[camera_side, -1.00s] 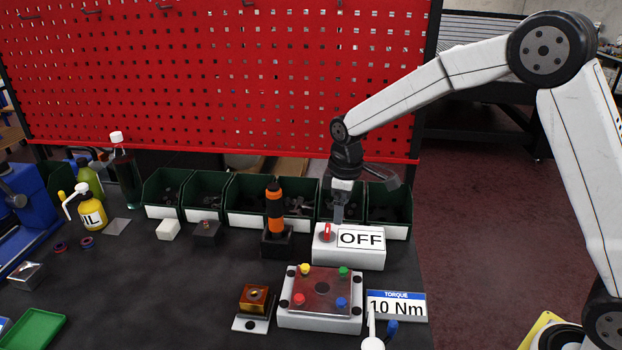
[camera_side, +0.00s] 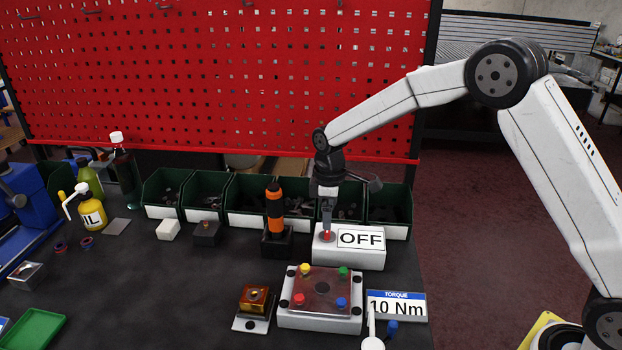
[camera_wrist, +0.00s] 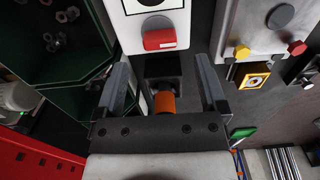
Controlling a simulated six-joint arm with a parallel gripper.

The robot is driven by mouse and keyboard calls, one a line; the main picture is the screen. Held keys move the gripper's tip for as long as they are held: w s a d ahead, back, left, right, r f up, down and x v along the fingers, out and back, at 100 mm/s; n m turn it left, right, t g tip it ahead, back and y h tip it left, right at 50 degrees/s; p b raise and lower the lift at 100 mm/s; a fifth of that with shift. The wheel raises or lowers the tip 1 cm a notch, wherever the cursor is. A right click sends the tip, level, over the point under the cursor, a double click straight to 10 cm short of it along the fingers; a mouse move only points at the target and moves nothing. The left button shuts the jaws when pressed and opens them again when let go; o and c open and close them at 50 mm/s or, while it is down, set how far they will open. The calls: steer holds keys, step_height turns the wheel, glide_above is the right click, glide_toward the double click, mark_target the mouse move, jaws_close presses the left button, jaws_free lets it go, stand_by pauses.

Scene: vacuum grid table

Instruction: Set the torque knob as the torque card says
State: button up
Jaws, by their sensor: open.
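The torque knob (camera_side: 327,237) is red and sits on the left part of a white box (camera_side: 350,256). The display (camera_side: 361,239) beside it reads OFF. The torque card (camera_side: 397,305) at the front right reads "TORQUE 10 Nm", its lower edge partly covered. My gripper (camera_side: 327,224) points down directly over the knob and partly hides it in the side view. In the wrist view the jaws of my gripper (camera_wrist: 161,66) are spread with nothing between them at the tips. The red knob (camera_wrist: 165,38) lies just beyond the fingertips, roughly centred between them; contact cannot be told.
An orange-handled tool (camera_side: 275,208) stands in a black holder close left of the white box. Green bins (camera_side: 295,197) line the back. A box with coloured buttons (camera_side: 320,318) and a copper-coloured block (camera_side: 254,299) stand in front.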

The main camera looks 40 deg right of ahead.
mark_target(328, 232)
steer(key=shift+f, duration=2.35)
jaws_close()
steer(key=shift+m, duration=0.4)
steer(key=m, duration=0.4)
steer(key=shift+w+m, duration=0.1)
steer(key=shift+m, duration=1.9)
